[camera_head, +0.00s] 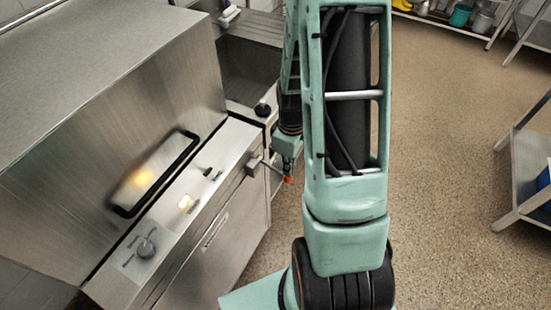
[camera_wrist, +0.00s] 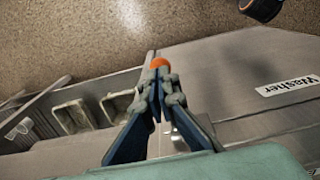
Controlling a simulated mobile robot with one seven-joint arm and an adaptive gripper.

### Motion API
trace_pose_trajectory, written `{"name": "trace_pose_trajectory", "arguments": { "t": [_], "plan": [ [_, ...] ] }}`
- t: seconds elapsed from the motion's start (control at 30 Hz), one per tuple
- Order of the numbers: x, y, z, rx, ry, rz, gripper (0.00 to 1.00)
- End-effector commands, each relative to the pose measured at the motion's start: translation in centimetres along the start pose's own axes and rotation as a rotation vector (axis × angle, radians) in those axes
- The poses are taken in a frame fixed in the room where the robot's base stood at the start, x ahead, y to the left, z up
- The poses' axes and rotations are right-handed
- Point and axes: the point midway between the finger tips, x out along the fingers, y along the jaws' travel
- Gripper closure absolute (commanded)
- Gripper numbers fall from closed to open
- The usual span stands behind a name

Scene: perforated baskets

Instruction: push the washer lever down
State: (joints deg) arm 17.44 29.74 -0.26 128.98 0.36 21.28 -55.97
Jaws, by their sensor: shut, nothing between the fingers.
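The washer (camera_head: 215,232) is a brushed steel machine at the left in the head view, with a large hood and a black bar handle. A short metal lever (camera_head: 268,165) sticks out from its far front corner and seems to end in an orange tip (camera_head: 288,180). In the wrist view the orange tip (camera_wrist: 159,62) shows at the ends of my fingers. My gripper (camera_wrist: 161,78) is shut and empty, its fingertips right by the orange tip. In the head view my gripper (camera_head: 288,165) is just over the lever's outer end. I cannot tell whether they touch.
A "Washer" label (camera_wrist: 288,86) shows in the wrist view. A steel sink (camera_head: 250,75) stands beyond. The speckled floor (camera_head: 450,120) is open to the right, with a metal shelf (camera_head: 528,160) at the edge.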

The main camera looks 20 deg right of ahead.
Motion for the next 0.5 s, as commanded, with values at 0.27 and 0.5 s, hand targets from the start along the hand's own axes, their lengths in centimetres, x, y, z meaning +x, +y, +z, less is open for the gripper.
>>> {"name": "trace_pose_trajectory", "arguments": {
  "t": [0.27, 0.5],
  "plan": [
    [-1.6, 0.0, 0.0, 0.000, 0.000, 0.000, 1.00],
    [-4.1, 0.0, 0.0, 0.001, 0.000, 0.001, 1.00]
  ]
}}
